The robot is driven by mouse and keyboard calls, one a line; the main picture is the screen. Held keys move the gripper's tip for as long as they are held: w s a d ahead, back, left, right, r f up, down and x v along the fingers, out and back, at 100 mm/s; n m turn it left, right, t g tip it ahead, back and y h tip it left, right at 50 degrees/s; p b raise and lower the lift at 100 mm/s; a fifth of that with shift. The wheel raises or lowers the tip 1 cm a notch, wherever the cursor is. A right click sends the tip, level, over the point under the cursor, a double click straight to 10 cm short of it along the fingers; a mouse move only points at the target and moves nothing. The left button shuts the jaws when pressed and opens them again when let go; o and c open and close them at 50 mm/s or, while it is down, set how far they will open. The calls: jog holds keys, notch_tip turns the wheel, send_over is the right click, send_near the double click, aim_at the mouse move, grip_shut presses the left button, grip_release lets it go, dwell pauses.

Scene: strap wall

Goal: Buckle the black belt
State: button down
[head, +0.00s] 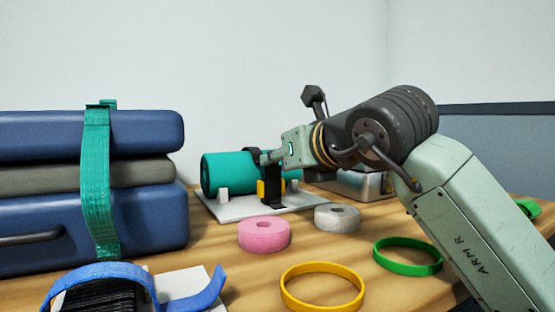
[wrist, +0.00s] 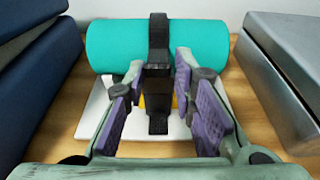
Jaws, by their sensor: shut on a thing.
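A teal roll (head: 223,172) lies on a white board (head: 240,209); in the wrist view the roll (wrist: 112,46) lies crosswise. The black belt (wrist: 158,32) runs over the roll's middle and down its front, and it also shows in the head view (head: 273,184). A dark buckle part and strap end (wrist: 158,122) hang at the front, with a yellow piece (head: 262,188) partly hidden behind. My gripper (wrist: 159,76) has purple-padded fingers on both sides of the black belt piece, shut on it. The exact contact and whether the buckle halves are joined cannot be told.
Blue cases (head: 140,215) with a green strap (head: 97,185) stand left. A blue strap (head: 95,272) lies in front of them. A pink roll (head: 264,234), a grey roll (head: 337,217), a yellow ring (head: 322,287) and a green ring (head: 408,256) lie in front. A metal box (wrist: 285,85) stands right.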

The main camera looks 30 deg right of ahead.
jog(key=shift+s+a+f, duration=0.15)
jog(key=shift+a+f, duration=0.05)
jog(key=shift+f, duration=0.8)
jog(key=c, duration=1.8)
grip_release()
jog(key=o, duration=0.4)
jog(key=shift+s+r, duration=0.1)
jog(key=shift+r, duration=0.05)
jog(key=shift+r, duration=0.15)
jog(key=shift+s+d, duration=0.1)
jog(key=shift+v, duration=5.85)
jog(key=shift+r, duration=0.15)
